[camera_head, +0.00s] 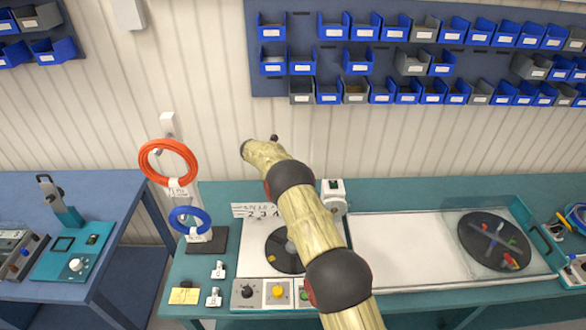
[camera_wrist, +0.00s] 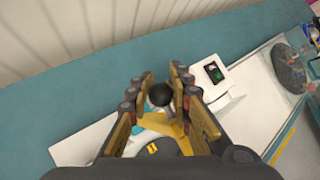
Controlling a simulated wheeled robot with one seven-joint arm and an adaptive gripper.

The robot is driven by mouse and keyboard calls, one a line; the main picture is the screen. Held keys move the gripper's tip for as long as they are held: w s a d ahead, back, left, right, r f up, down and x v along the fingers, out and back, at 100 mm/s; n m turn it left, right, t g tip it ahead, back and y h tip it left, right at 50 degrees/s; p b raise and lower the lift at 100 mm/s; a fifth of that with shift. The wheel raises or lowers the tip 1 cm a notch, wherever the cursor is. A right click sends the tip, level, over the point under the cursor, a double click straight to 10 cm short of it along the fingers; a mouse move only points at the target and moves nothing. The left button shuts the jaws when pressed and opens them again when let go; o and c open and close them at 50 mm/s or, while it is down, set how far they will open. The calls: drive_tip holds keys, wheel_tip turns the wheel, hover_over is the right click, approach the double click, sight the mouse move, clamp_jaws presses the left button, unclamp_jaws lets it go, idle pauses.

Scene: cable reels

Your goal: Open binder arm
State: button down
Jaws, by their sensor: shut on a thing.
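In the wrist view my gripper (camera_wrist: 162,84) has its two yellow-and-dark fingers on either side of a round black knob (camera_wrist: 159,95). It is shut on this knob, which looks like the end of the binder arm; the rest of that arm is mostly hidden by the fingers. In the head view my arm covers the knob and the gripper. The machine's white head with a small display (camera_head: 333,190) shows just right of my arm; it also shows in the wrist view (camera_wrist: 214,74). A black disc (camera_head: 280,252) lies partly behind my arm.
A red cable coil (camera_head: 168,163) and a blue coil (camera_head: 189,219) hang on a stand left of the machine. Control knobs (camera_head: 278,292) line the front edge. A second dark reel disc (camera_head: 494,241) lies at right. The white panel (camera_head: 400,250) between is clear.

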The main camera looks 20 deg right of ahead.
drive_tip(key=shift+a+f, duration=0.3)
drive_tip(key=shift+f, duration=0.05)
drive_tip(key=c, duration=1.6)
unclamp_jaws()
drive_tip(key=shift+a+f, duration=0.1)
drive_tip(key=shift+f, duration=0.05)
drive_tip(key=shift+w+r, duration=0.1)
drive_tip(key=shift+r, duration=0.1)
drive_tip(key=shift+r, duration=0.15)
drive_tip(key=v, duration=1.1)
drive_tip(key=shift+a+r, duration=0.15)
drive_tip(key=shift+a, duration=0.05)
